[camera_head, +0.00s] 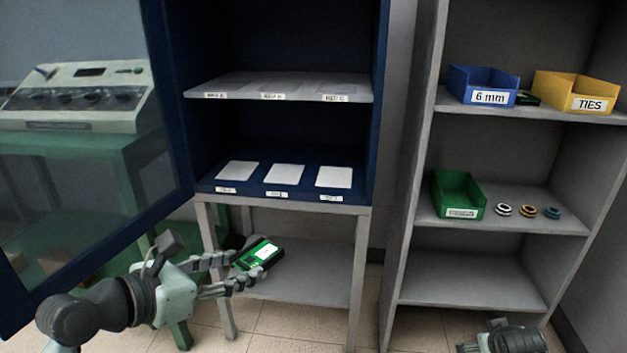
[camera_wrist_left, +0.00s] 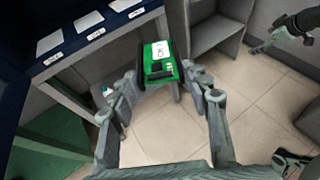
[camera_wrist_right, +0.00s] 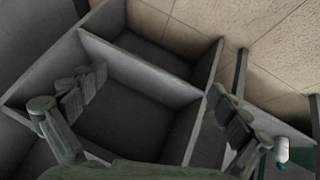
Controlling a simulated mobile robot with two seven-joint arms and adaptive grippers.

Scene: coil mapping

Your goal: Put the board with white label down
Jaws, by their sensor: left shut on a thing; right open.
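The board with white label (camera_head: 264,252) is a small green board with dark edges. My left gripper (camera_head: 243,268) is shut on it and holds it in the air in front of the blue cabinet's lower stand. In the left wrist view the board (camera_wrist_left: 158,70) sits between the fingertips, its white label facing up. My right gripper (camera_wrist_right: 158,95) is open and empty in the right wrist view, over grey shelf compartments. Only part of the right arm shows at the lower right of the head view.
The open blue cabinet has a grey upper shelf (camera_head: 225,90) and a blue lower shelf (camera_head: 210,182) with labelled white pads. A grey rack (camera_head: 405,200) at right holds blue (camera_head: 483,85), yellow (camera_head: 577,92) and green bins (camera_head: 457,193) and small coils (camera_head: 527,211). Its bottom shelf is clear.

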